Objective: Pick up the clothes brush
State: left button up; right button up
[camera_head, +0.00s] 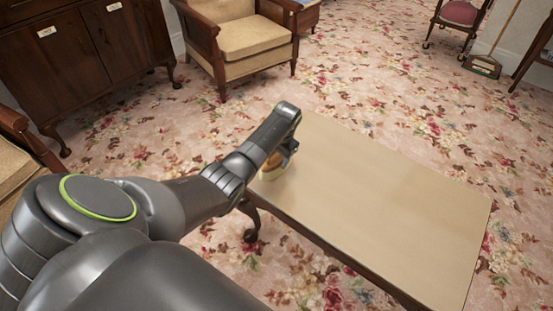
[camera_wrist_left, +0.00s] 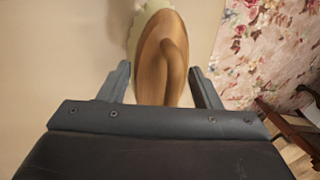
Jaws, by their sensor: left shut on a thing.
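The clothes brush (camera_wrist_left: 153,60) has an oval wooden back with a raised wooden grip and pale bristles along its left edge. It sits at the near left end of the tan-topped table (camera_head: 385,205). In the head view the clothes brush (camera_head: 270,172) is mostly hidden behind my left gripper (camera_head: 287,150). In the left wrist view the fingers of my left gripper (camera_wrist_left: 161,84) stand on either side of the brush, shut on it. Whether the brush is clear of the tabletop cannot be told. My right gripper is not in view.
The rest of the tabletop is bare. A cushioned armchair (camera_head: 248,40) and a dark wooden cabinet (camera_head: 85,55) stand beyond the table. A red-seated chair (camera_head: 459,14) is at the far right. Patterned carpet (camera_head: 360,80) surrounds the table.

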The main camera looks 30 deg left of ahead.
pick_arm(q)
jog(key=shift+r, duration=0.15)
